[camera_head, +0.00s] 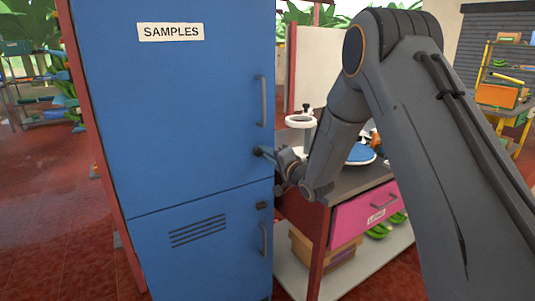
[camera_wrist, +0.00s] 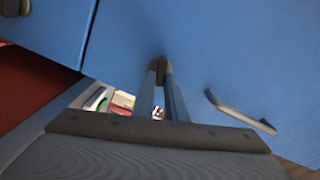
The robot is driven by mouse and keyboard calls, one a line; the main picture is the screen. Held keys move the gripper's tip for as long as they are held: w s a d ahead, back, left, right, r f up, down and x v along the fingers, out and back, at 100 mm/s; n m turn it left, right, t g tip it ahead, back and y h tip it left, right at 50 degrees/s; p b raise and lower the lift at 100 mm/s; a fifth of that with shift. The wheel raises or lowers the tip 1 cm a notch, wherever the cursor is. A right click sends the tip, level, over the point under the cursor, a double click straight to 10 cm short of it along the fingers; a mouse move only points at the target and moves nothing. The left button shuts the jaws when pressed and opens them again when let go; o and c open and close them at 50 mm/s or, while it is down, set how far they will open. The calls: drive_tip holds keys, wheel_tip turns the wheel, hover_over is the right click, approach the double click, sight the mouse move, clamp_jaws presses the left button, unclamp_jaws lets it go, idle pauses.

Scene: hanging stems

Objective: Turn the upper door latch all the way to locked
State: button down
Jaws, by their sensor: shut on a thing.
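The upper door latch (camera_wrist: 160,66) is a small dark knob on the blue upper door (camera_head: 170,100), near that door's lower right corner in the head view. My gripper (camera_wrist: 161,88) is shut on the latch, with one finger on each side of it in the wrist view. In the head view my gripper (camera_head: 268,154) reaches the door from the right, below the upper door handle (camera_head: 263,101). The fingers hide much of the latch there, and I cannot tell its exact turn angle.
A blue lower door (camera_head: 205,255) has its own dark latch (camera_head: 262,206) and a grey handle (camera_head: 264,240). A workbench with a pink drawer (camera_head: 364,213) stands close on the right, under my arm. Open red floor (camera_head: 45,190) lies left.

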drive_tip(key=shift+f+m, duration=0.2)
drive_tip(key=shift+m, duration=1.6)
drive_tip(key=c, duration=1.8)
unclamp_jaws()
drive_tip(key=shift+d, duration=0.1)
drive_tip(key=b+v, duration=0.1)
drive_tip(key=v, duration=0.6)
drive_tip(key=shift+s+d, duration=0.2)
drive_tip(key=shift+s, duration=0.1)
